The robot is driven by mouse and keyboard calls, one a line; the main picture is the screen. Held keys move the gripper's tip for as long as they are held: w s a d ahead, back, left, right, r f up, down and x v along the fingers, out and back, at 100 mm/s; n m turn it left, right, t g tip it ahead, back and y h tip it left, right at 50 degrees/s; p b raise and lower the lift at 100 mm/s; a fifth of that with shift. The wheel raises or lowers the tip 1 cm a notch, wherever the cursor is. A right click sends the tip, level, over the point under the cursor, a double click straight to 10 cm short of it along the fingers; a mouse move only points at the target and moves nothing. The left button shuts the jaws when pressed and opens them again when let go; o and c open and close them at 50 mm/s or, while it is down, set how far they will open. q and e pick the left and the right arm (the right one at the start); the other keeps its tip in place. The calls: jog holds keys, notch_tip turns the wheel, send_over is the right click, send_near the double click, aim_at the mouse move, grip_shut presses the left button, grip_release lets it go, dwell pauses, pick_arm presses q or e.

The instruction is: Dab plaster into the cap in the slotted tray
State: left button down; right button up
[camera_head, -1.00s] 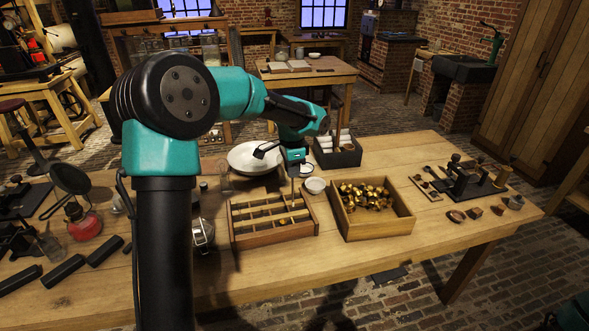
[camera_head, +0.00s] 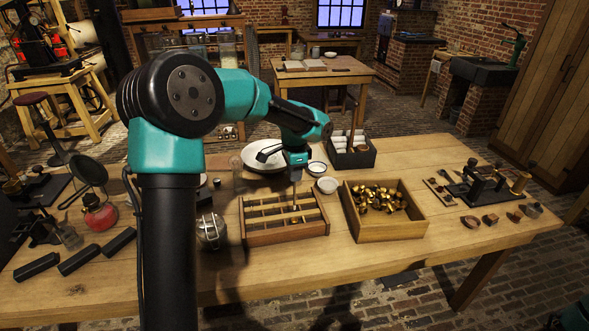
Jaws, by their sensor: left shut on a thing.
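The slotted wooden tray (camera_head: 319,231) lies near the middle of the bench, with thin slats across it. My left gripper (camera_head: 297,163) is above the tray's back right part, shut on a thin upright tool (camera_head: 296,190). The tool points down, and its lower end is over or in the tray's right part. A small brass-coloured spot at its lower end may be the cap, but it is too small to tell, as is contact. A white bowl (camera_head: 327,186) stands behind the tray; whether it holds plaster is unclear. My right gripper is not in view.
A wooden box of brass pieces (camera_head: 384,231) stands right of the tray. A dark box with white items (camera_head: 350,160) and a large white dish (camera_head: 263,155) are behind. A glass jar (camera_head: 210,232) is at left. The bench's front strip is mostly clear.

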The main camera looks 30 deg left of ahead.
pick_arm(q)
jog(key=shift+f, duration=3.35)
dwell(1.4)
dwell(0.8)
jog(key=shift+r, duration=3.8)
